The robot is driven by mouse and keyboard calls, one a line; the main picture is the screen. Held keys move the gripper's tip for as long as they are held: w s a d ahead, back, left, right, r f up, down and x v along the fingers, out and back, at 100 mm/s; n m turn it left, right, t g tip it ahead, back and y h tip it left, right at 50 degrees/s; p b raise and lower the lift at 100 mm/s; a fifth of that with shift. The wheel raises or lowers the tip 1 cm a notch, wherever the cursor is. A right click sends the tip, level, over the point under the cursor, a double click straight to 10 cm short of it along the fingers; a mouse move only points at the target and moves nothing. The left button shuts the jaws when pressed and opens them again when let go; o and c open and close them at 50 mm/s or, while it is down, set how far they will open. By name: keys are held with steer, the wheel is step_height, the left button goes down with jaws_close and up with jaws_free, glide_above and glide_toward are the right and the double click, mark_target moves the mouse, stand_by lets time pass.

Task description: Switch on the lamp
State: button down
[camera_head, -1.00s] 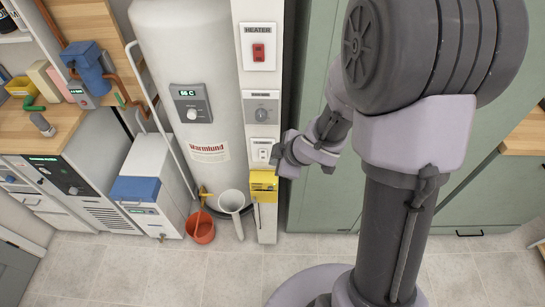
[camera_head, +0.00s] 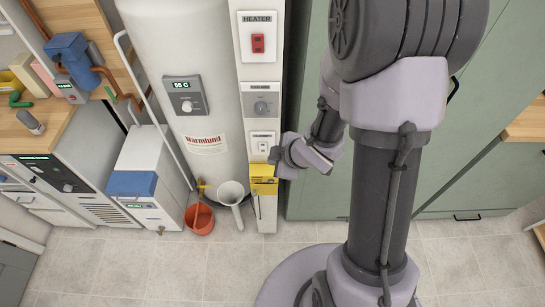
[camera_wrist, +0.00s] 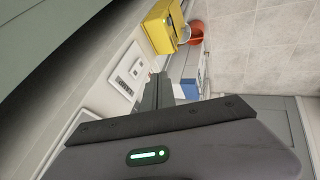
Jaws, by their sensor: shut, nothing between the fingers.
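No lamp shows in either view. A small white switch plate (camera_head: 263,146) is on the white panel strip, below a grey dial plate (camera_head: 262,103); its small label is too small to read. It also shows in the wrist view as a white plate (camera_wrist: 129,72) with a small rocker. My gripper (camera_head: 274,156) is just right of and slightly below this plate in the head view. In the wrist view my gripper (camera_wrist: 158,88) has its fingers together and empty, close beside the plate. I cannot tell whether they touch the panel.
A red heater switch (camera_head: 257,43) is higher on the strip. A yellow box (camera_head: 264,180) juts out just below my gripper. Green cabinets (camera_head: 308,150) stand right; the floor in front is clear.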

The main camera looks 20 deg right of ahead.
mark_target(263, 147)
steer(key=w+f+b, duration=0.1)
steer(key=w+f, duration=0.5)
steer(key=w, duration=0.1)
steer(key=shift+w+a+f+b, duration=0.15)
steer(key=shift+w+f+b, duration=0.05)
steer(key=shift+w+b, duration=0.1)
steer(key=shift+w+f, duration=0.1)
steer(key=shift+w, duration=0.1)
